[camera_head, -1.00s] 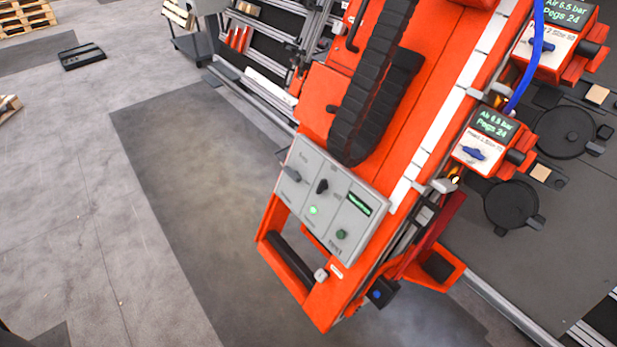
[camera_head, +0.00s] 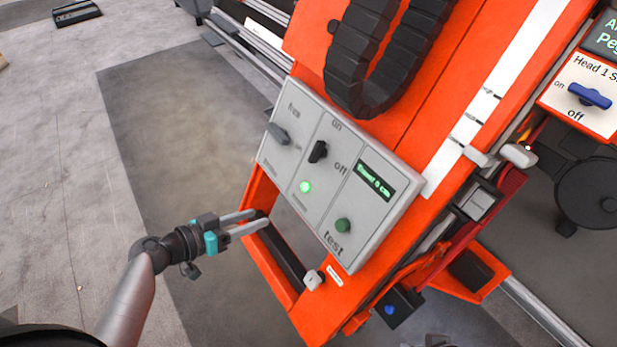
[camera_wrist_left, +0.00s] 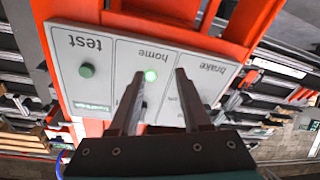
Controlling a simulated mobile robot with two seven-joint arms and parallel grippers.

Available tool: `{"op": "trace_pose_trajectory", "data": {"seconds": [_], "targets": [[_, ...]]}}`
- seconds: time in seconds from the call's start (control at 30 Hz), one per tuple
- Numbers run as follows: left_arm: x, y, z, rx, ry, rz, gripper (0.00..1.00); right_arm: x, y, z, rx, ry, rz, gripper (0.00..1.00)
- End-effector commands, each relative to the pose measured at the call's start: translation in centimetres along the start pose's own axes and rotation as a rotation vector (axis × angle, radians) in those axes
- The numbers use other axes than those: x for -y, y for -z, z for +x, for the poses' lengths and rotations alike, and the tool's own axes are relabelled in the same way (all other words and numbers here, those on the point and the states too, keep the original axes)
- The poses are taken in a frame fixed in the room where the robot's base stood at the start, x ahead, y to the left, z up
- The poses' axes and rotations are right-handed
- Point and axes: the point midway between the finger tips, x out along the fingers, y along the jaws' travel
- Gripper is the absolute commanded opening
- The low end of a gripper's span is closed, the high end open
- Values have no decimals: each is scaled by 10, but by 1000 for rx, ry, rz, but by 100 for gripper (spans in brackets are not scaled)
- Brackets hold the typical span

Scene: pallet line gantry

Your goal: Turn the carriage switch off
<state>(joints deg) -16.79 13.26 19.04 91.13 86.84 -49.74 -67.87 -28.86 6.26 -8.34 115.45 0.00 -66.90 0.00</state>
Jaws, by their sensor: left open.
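The grey control panel (camera_head: 350,205) sits on the orange carriage (camera_head: 440,110). Its middle strip carries a small black switch (camera_head: 318,151) between the words "on" and "off"; I cannot tell surely which way it is set. A green lamp (camera_head: 305,187) glows below it and also shows in the left wrist view (camera_wrist_left: 151,75). My left gripper (camera_head: 260,221) is open and empty, over the carriage's handle opening, apart from the switch. In the left wrist view the spread fingers (camera_wrist_left: 160,75) point at the panel's middle strip; the switch is not clear there. My right gripper is not in view.
A free/brake lever (camera_head: 278,133) sits left of the switch, and a green test button (camera_head: 343,225) with a small display (camera_head: 375,181) sits right. A black handle bar (camera_head: 283,255) lies below the panel. A blue head switch (camera_head: 590,96) is at right.

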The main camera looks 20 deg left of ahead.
Motion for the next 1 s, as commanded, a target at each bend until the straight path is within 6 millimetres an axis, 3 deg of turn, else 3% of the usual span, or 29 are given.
{"op": "trace_pose_trajectory", "data": {"seconds": [0.03,0.2,0.47,0.67,1.0], "targets": [[2,12,1,-76,-32,55,48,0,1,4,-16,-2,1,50],[-11,63,-16,-271,-116,214,48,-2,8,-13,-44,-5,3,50],[-25,94,-28,-383,-161,310,48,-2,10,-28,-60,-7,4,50],[-31,105,-1,-385,-162,311,48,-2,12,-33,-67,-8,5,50],[-46,130,67,-384,-161,307,48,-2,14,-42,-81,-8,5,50]]}}
